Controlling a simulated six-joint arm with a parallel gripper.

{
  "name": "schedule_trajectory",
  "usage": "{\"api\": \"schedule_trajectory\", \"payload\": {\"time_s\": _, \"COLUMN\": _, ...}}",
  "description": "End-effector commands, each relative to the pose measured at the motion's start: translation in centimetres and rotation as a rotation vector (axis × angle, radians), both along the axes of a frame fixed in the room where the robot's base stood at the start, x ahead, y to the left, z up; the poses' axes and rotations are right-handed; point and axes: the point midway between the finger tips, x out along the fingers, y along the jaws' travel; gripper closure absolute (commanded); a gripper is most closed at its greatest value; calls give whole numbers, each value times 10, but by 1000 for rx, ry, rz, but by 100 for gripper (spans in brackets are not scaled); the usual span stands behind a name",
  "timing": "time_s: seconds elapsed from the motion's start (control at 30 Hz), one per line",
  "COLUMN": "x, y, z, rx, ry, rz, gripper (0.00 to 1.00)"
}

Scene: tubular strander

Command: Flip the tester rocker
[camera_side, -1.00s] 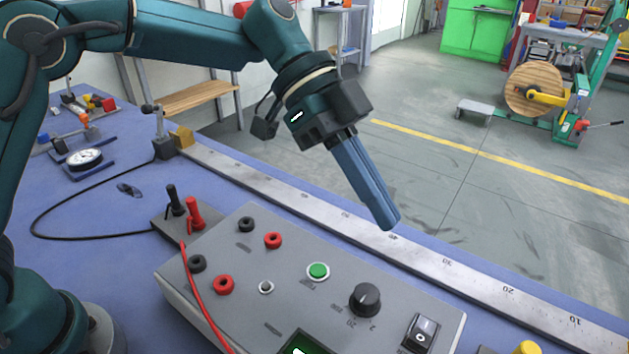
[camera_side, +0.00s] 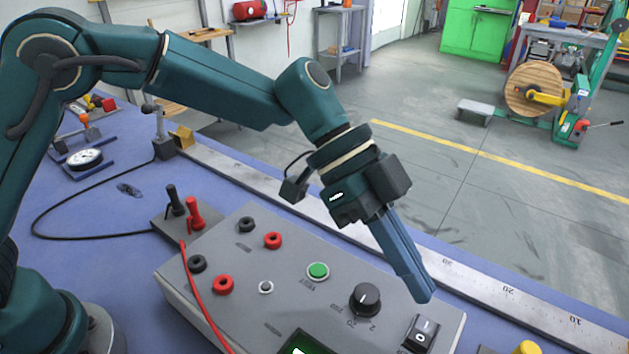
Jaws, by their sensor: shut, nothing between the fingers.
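The tester (camera_side: 318,243) is a grey box on the blue bench. Its black rocker (camera_side: 421,334) sits at the lower right of the top panel, with a line mark on its far part and a circle mark on its near part. My gripper (camera_side: 422,297) is shut and empty. Its blue-grey fingers point down and to the right, and their tips appear just above the far end of the rocker in the picture. I cannot tell whether they touch it.
The panel also carries a black knob (camera_side: 365,299), a green button (camera_side: 318,271) and red and black sockets. A steel ruler (camera_side: 482,283) runs behind the tester.

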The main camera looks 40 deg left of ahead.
Motion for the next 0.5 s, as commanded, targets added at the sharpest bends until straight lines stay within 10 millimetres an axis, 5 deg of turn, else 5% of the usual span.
{"api": "schedule_trajectory", "payload": {"time_s": 0.1, "x": -4, "y": -16, "z": -18, "rx": 2, "ry": 5, "rz": -2, "gripper": 100}}
{"api": "schedule_trajectory", "payload": {"time_s": 0.5, "x": -7, "y": -13, "z": -53, "rx": 2, "ry": 1, "rz": 2, "gripper": 100}}
